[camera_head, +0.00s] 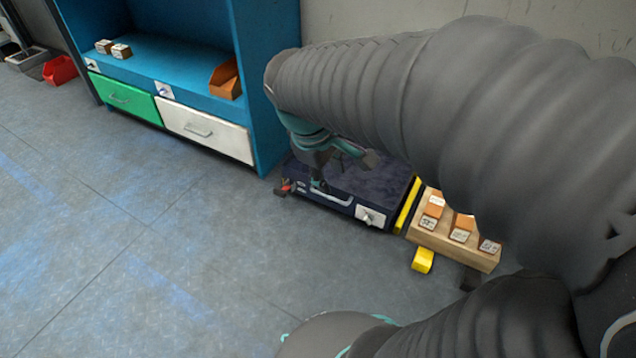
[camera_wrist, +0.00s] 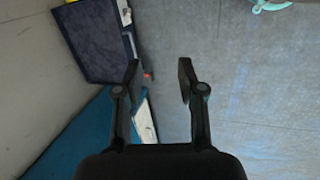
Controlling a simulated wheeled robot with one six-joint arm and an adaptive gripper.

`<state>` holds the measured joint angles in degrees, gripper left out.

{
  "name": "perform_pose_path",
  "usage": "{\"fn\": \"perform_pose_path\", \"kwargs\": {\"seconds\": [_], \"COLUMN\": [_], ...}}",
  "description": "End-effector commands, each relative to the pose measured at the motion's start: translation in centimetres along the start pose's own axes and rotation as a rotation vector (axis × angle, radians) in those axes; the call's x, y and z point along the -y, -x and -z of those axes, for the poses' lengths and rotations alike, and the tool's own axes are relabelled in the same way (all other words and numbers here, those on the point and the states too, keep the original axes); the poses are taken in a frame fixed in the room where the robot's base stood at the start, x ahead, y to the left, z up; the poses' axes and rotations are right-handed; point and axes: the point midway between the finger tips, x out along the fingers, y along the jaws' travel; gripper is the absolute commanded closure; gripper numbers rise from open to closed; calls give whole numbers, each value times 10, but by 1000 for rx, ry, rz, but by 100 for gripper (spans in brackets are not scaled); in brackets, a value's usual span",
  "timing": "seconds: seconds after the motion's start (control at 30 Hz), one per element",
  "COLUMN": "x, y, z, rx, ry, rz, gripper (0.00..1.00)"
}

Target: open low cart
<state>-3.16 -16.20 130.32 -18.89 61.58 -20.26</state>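The low cart (camera_head: 372,183) is a dark blue, flat-topped unit on the floor beside the cabinet. A light label plate (camera_head: 370,216) is on its front, and a small red part is at its left front corner. The cart also shows at the upper left of the wrist view (camera_wrist: 92,42). My gripper (camera_wrist: 159,78) is open, with nothing between its fingers. In the wrist view its fingertips are right of and below the cart. In the head view my gripper hangs over the cart's left part; whether it touches is unclear. My arm hides part of the cart's back.
A blue cabinet (camera_head: 262,60) stands left of the cart, with a green drawer (camera_head: 124,98) and a white drawer (camera_head: 205,130). A wooden stand (camera_head: 452,246) with small boxes and a yellow block (camera_head: 423,261) are right of the cart. The floor (camera_head: 150,220) in front is clear.

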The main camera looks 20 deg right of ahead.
Motion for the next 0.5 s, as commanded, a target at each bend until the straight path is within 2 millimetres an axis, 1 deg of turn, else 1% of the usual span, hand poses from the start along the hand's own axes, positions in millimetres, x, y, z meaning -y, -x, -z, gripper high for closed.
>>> {"fn": "perform_pose_path", "kwargs": {"seconds": [0.03, 0.27, 0.5], "x": [-6, -36, -63], "y": [-13, -59, -114], "z": [9, 41, 79], "rx": [55, 288, 535], "ry": [72, 401, 742], "rz": [-6, -37, -41], "gripper": [61, 61, 61]}}
